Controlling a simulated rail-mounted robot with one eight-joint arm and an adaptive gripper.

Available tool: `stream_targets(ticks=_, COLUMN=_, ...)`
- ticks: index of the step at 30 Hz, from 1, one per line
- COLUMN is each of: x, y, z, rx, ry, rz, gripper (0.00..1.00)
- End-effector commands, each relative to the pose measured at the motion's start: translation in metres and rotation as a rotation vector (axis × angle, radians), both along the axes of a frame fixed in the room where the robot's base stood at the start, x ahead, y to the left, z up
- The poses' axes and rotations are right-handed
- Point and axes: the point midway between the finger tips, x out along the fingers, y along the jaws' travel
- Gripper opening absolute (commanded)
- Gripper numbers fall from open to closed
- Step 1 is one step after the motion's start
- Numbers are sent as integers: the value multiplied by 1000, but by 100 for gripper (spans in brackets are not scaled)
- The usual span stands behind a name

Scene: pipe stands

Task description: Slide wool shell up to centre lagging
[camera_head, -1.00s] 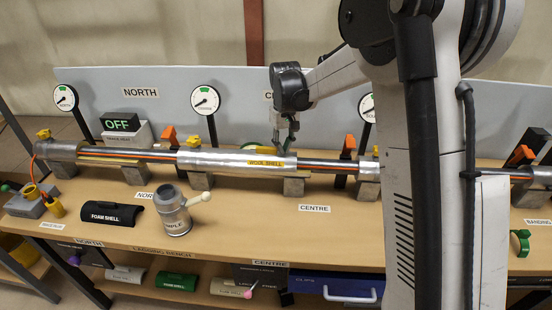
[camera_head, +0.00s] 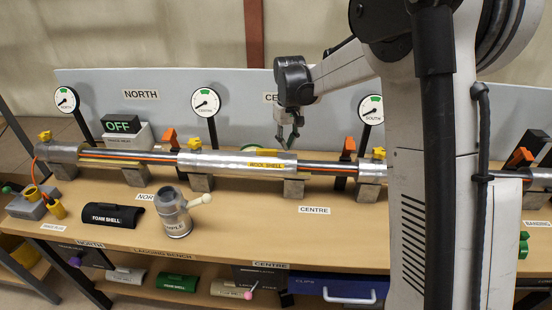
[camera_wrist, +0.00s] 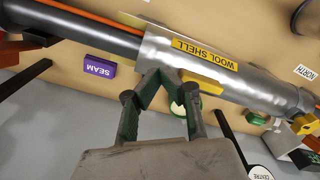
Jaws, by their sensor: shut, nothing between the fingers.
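The wool shell (camera_head: 222,161) is a silver sleeve with a yellow label, lying along the pipe line; it also shows in the wrist view (camera_wrist: 165,50). Its right end in the head view meets bare dark pipe (camera_head: 325,164). Its left end lies close to the silver fitting with a yellow valve (camera_head: 195,146); I cannot tell a seam between shell and centre lagging. My gripper (camera_head: 289,140) is shut and empty, just above and behind the shell's right end. In the wrist view its fingertips (camera_wrist: 163,76) are close to the shell's side; contact is unclear.
Orange clips (camera_head: 348,146) rise behind the pipe. Gauges (camera_head: 206,102) stand behind. A purple seam block (camera_wrist: 99,67) lies near the pipe.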

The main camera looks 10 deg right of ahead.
Motion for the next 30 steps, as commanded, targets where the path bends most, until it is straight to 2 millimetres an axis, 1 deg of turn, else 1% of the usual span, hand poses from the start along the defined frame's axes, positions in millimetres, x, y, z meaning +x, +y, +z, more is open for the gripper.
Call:
stream_targets(ticks=1, x=0, y=0, z=6, rx=0, ry=0, rz=0, gripper=0)
stream_targets(ticks=3, x=0, y=0, z=12, rx=0, ry=0, rz=0, gripper=0)
stream_targets(ticks=15, x=0, y=0, z=45, rx=0, ry=0, rz=0, gripper=0)
stream_targets(ticks=30, x=-1, y=0, z=47, rx=0, ry=-1, rz=0, gripper=0)
